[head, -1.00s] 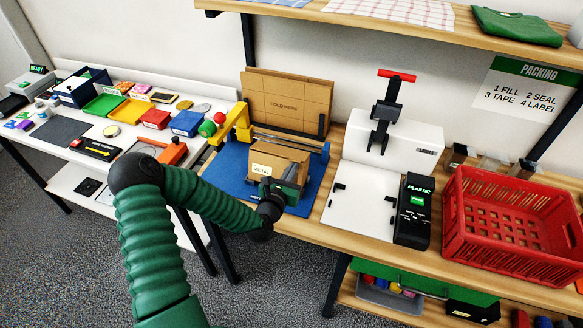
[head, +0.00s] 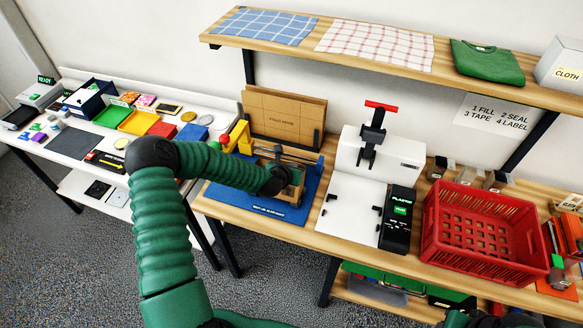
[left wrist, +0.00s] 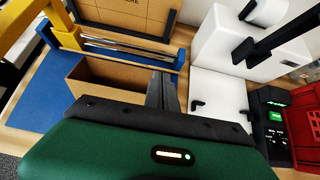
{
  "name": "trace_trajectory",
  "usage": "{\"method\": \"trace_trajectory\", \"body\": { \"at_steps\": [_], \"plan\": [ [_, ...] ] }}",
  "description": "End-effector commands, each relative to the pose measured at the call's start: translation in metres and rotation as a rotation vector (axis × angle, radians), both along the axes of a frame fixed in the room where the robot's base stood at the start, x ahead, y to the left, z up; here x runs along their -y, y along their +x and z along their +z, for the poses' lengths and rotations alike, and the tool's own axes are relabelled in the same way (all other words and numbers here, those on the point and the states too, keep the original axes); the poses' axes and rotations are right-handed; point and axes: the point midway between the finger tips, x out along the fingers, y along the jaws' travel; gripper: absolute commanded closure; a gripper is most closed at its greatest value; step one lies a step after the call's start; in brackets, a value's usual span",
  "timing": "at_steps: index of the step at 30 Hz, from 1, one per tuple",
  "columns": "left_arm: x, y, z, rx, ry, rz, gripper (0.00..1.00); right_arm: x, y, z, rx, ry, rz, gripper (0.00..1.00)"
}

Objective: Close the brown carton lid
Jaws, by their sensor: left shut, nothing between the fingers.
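The brown carton (head: 296,190) sits on a blue mat (head: 262,203) at the packing bench, largely hidden behind my left arm in the head view. In the left wrist view the carton (left wrist: 112,72) is just beyond my gripper, its near side cut off by my gripper body. I cannot tell the lid's exact angle. My left gripper (left wrist: 163,92) is shut and empty, its fingers at the carton's right end. Whether they touch it is unclear. My right gripper does not show.
A yellow-armed frame with rails (left wrist: 130,52) stands close behind the carton. Flat brown cardboard (head: 283,115) stands in a rack behind it. The white sealing machine (head: 383,152) and a red crate (head: 480,225) are to the right. A shelf (head: 360,60) hangs above.

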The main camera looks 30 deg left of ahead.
Motion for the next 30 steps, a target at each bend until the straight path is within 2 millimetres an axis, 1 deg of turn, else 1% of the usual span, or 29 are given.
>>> {"method": "trace_trajectory", "body": {
  "at_steps": [20,27,30],
  "plan": [
    [-0.001,0.003,0.004,0.002,0.002,0.000,1.00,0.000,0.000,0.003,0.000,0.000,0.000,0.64],
    [-0.001,0.003,0.017,0.001,0.002,0.001,1.00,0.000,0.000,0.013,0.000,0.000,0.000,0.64],
    [-0.001,0.003,0.020,0.002,0.002,0.002,1.00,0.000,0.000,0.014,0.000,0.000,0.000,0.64]
  ]
}}
